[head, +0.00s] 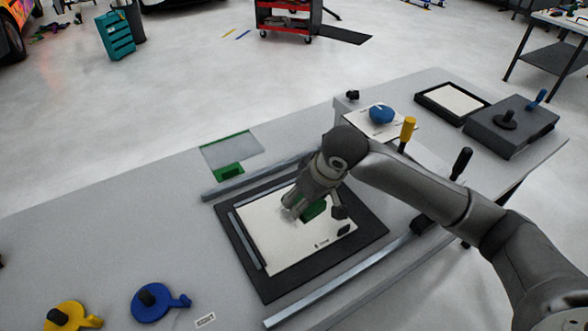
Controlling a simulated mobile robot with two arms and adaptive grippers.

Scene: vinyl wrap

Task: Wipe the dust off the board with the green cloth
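The white board (278,240) lies in a black frame (262,283) on the grey table. A few small dark marks show near its lower right part. My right gripper (315,211) is over the right half of the board, pointing down, with its fingers on either side of the green cloth (314,209). The cloth is partly hidden by the fingers and appears to be held at or just above the board's surface. Dust cannot be made out clearly. My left gripper is not in view.
Metal rails (345,289) lie along the frame. A green-edged pad (232,149) with a green block is behind. Blue (152,302) and yellow (70,317) round tools are front left. A black tray (451,101), grey box (511,126) and upright handles are at right.

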